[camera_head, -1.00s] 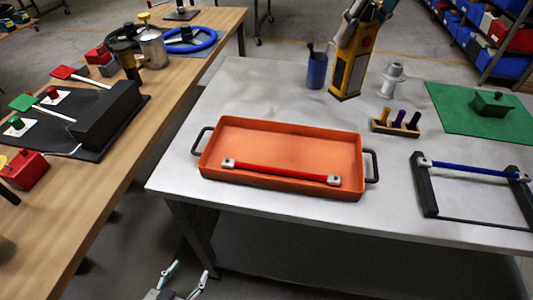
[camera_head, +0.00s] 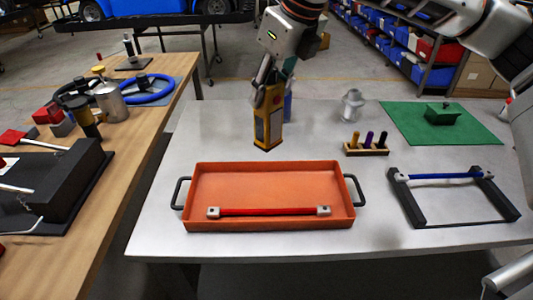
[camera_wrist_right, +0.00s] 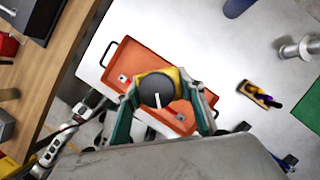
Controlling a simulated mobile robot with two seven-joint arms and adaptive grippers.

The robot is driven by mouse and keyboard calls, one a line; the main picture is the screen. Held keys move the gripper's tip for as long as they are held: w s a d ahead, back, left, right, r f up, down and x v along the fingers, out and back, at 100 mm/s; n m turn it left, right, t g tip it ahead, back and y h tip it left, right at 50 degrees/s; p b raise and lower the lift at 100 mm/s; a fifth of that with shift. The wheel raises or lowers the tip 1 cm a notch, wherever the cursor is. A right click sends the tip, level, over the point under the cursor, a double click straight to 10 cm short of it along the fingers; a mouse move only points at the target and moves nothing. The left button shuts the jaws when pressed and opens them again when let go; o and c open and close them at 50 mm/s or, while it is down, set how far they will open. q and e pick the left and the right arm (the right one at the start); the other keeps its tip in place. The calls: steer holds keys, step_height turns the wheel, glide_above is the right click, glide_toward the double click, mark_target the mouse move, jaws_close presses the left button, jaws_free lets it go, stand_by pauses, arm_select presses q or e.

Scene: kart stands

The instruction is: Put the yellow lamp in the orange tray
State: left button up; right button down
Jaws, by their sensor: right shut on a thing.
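The yellow lamp (camera_head: 267,128) is upright in my right gripper (camera_head: 269,88), which is shut on its upper part. In the head view it shows just behind the far rim of the orange tray (camera_head: 190,205). In the right wrist view the lamp's dark round knob (camera_wrist_right: 157,90) sits between the teal fingers, with the tray (camera_wrist_right: 125,60) below and around it. The lamp appears held above the table. The tray holds a red bar (camera_head: 268,211) with light end blocks near its front wall. My left gripper is not seen in the head view.
A blue cup (camera_head: 287,106) stands partly hidden behind the lamp. A wooden block with several pegs (camera_head: 367,150), a white spool-like part (camera_head: 352,106) and a black frame with a blue bar (camera_head: 447,177) stand to the right. A wooden bench (camera_head: 150,125) is at left.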

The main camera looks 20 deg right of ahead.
mark_target(268, 145)
step_height(268, 145, down, 9)
steer(key=shift+b, duration=0.3)
steer(key=shift+f, duration=2.6)
steer(key=shift+f, duration=0.15)
steer(key=c, duration=1.3)
jaws_free()
